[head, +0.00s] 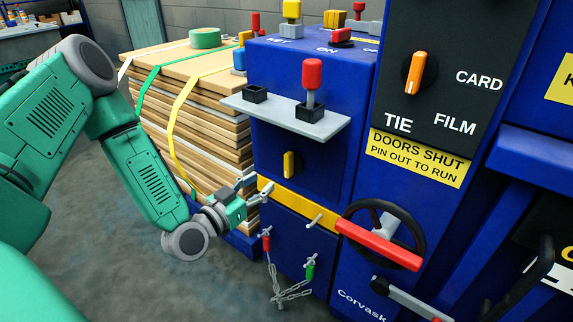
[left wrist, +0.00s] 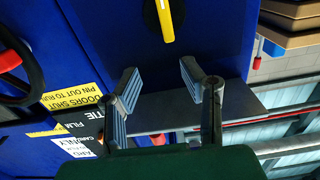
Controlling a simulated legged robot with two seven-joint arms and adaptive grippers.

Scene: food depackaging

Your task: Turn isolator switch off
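A yellow rotary handle (head: 289,165) on a black plate is on the front of the blue cabinet (head: 330,75); I take it for the isolator switch, though I see no label on it. It stands about upright in the head view. In the left wrist view the yellow handle (left wrist: 165,18) is at the top edge, partly cut off. My left gripper (head: 259,188) is open and empty, just below and left of the handle, apart from it. In the left wrist view its two fingers (left wrist: 160,80) are spread, with blue panel between them. My right gripper is not in view.
A grey shelf (head: 285,118) with a red-knobbed lever (head: 312,75) juts out above the handle. A yellow bar (head: 300,205), a black handwheel (head: 409,235) and chained pins (head: 290,292) are below. An orange selector (head: 415,72) is at upper right. Stacked boards (head: 185,100) stand left.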

